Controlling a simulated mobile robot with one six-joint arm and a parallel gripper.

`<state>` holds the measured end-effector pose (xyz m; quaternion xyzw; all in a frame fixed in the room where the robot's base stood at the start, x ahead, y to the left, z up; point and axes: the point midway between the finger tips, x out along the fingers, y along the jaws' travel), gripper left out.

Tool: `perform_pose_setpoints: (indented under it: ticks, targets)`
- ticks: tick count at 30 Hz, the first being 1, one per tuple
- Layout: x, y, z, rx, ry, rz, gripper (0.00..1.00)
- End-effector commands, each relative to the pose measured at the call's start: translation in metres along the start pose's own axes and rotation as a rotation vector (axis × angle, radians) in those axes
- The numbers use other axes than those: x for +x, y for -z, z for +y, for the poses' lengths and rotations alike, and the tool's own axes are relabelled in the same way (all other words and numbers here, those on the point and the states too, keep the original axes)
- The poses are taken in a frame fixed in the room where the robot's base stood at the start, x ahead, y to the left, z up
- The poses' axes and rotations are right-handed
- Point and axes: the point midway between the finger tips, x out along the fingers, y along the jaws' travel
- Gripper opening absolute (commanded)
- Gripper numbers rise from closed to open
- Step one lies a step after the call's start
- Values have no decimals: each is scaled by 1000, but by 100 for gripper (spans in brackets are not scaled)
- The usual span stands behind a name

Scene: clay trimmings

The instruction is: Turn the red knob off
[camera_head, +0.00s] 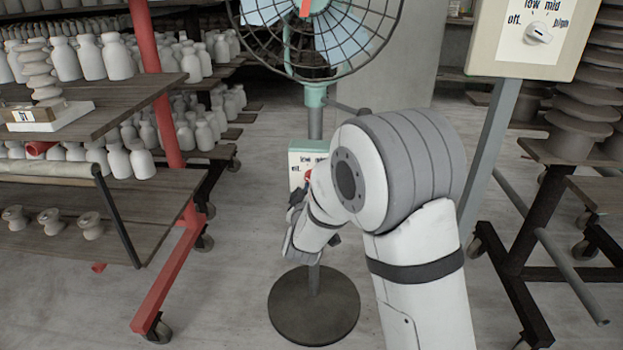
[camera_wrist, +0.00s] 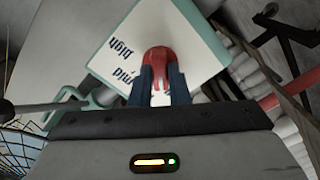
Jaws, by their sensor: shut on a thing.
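The red knob (camera_wrist: 158,58) sits on the white dial face of a teal-edged control box (camera_wrist: 205,42) in the wrist view. The words "mid" and "high" show upside down beside it. My gripper (camera_wrist: 164,84) is shut on the red knob, one dark finger on each side. In the head view the control box (camera_head: 303,156) is on the post of a standing fan (camera_head: 316,40). A bit of the red knob shows there, mostly hidden by my arm. Which mark the knob points to cannot be told.
A second, larger control box (camera_head: 525,35) with a white knob (camera_head: 538,33) stands at the upper right. Shelves of white bottles (camera_head: 90,58) are at the left, and a wheeled rack (camera_head: 560,200) is at the right. The fan's round base (camera_head: 290,310) is on the floor.

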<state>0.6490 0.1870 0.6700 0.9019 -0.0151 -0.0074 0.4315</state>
Motion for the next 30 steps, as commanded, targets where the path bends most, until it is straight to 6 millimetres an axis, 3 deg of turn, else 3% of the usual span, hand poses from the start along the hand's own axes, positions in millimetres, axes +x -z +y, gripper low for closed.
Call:
perform_pose_setpoints:
  ticks: [12,30]
  targets:
    - [0,1,0,-245,2,0,0]
    - [0,0,-1,-303,2,2,0]
